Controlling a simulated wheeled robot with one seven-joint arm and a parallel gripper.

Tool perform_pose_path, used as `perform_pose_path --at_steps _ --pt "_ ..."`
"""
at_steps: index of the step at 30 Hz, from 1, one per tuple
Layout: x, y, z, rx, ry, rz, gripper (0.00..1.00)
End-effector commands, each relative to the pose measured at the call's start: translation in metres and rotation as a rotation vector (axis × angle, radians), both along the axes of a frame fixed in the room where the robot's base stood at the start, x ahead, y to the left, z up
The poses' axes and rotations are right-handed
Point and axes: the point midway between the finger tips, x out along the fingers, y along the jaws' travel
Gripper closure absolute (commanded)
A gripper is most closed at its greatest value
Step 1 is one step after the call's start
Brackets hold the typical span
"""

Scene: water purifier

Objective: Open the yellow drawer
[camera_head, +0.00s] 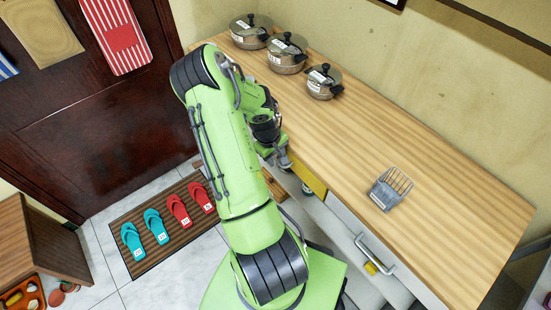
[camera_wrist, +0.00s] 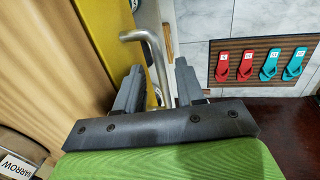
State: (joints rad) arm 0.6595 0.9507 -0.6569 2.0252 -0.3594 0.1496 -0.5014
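The yellow drawer (camera_head: 308,179) is in the front of the wooden counter, mostly hidden behind my arm in the head view. In the wrist view its yellow front (camera_wrist: 139,48) runs along the counter edge. Its grey metal bar handle (camera_wrist: 157,58) stands out from it. My gripper (camera_wrist: 159,72) is at the handle with its two fingers apart, one on each side of the bar. Small gaps seem to show between bar and fingers. In the head view the gripper (camera_head: 284,163) is low beside the counter edge, its fingers barely visible.
The wooden counter (camera_head: 430,180) holds several lidded pots (camera_head: 287,54) at the back and a grey wire basket (camera_head: 389,188). A white drawer with a metal handle (camera_head: 374,254) lies to the right. A mat (camera_head: 168,222) with slippers is on the floor at left.

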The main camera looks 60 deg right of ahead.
Motion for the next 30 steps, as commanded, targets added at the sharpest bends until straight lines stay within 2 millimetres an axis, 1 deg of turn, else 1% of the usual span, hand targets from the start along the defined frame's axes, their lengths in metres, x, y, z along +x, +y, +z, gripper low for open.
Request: perform_pose_path --at_steps 1,3,9,11,15,17,30 --pt "-0.0005 -0.0009 -0.0045 0.000 0.000 0.000 0.62" --pt "-0.0005 -0.0013 -0.0065 0.000 0.000 0.000 0.62" --pt "-0.0002 -0.0012 -0.0060 0.000 -0.001 0.000 0.62" --pt "-0.0002 -0.0012 -0.0059 0.000 -0.001 0.000 0.70" --pt "-0.0002 -0.0011 -0.0058 0.000 -0.001 0.000 0.91" --pt "-0.0002 -0.0011 -0.0057 0.000 -0.001 0.000 1.00" --pt "0.0023 -0.0007 -0.0056 0.000 -0.001 0.001 1.00"
